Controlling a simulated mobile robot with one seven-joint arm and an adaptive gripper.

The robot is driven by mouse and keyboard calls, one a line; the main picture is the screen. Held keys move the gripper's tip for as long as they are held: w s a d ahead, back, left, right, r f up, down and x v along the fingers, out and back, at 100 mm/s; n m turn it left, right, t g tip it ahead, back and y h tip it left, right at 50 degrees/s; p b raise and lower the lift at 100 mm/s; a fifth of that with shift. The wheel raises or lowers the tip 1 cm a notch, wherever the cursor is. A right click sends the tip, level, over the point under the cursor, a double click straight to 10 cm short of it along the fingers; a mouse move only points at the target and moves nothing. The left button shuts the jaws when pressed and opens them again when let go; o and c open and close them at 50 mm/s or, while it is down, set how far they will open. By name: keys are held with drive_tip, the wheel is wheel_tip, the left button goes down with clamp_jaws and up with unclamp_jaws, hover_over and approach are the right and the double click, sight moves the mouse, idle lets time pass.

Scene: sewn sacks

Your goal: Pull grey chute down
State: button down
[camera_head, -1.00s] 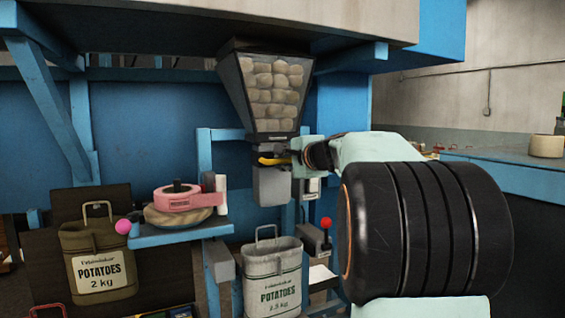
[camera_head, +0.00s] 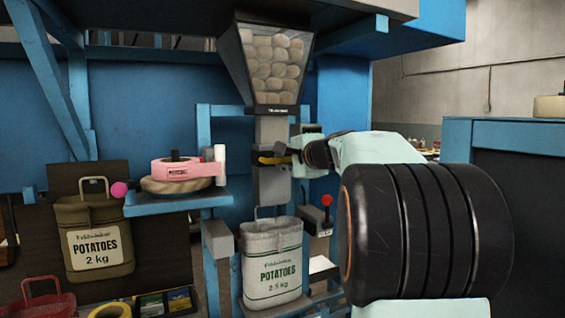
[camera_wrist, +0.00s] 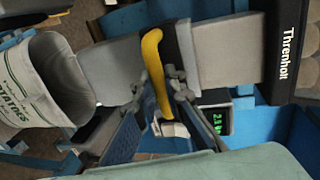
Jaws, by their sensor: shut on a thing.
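The grey chute (camera_head: 270,187) hangs under the hopper, with a length of grey tube (camera_head: 272,129) showing above its dark collar. A yellow handle (camera_head: 268,160) crosses the front of the collar. My gripper (camera_head: 287,157) is shut on this handle from the right. In the wrist view, my gripper's fingers (camera_wrist: 163,98) close around the yellow handle (camera_wrist: 151,62), and the lower chute (camera_wrist: 110,72) reaches to the mouth of a pale sack (camera_wrist: 45,75). Whether the chute's end is inside the mouth is hard to tell.
The hopper (camera_head: 268,65) holds potatoes. The pale sack (camera_head: 272,270) stands beneath the chute. A blue shelf (camera_head: 178,203) with a pink tape dispenser (camera_head: 182,170) is at left, and an olive sack (camera_head: 95,240) beyond it. A red-knobbed lever (camera_head: 327,201) is at right.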

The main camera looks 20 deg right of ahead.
drive_tip(key=b, duration=0.8)
approach(276, 191)
drive_tip(key=x, duration=0.5)
drive_tip(key=shift+w+f, duration=0.15)
drive_tip(key=shift+w, duration=0.05)
drive_tip(key=shift+f, duration=0.1)
drive_tip(key=c, duration=2)
unclamp_jaws()
drive_tip(key=shift+s, duration=0.1)
drive_tip(key=shift+s+r, duration=0.25)
drive_tip(key=shift+s, duration=0.05)
drive_tip(key=v, duration=1.1)
drive_tip(key=shift+s, duration=0.15)
drive_tip(key=shift+f, duration=0.1)
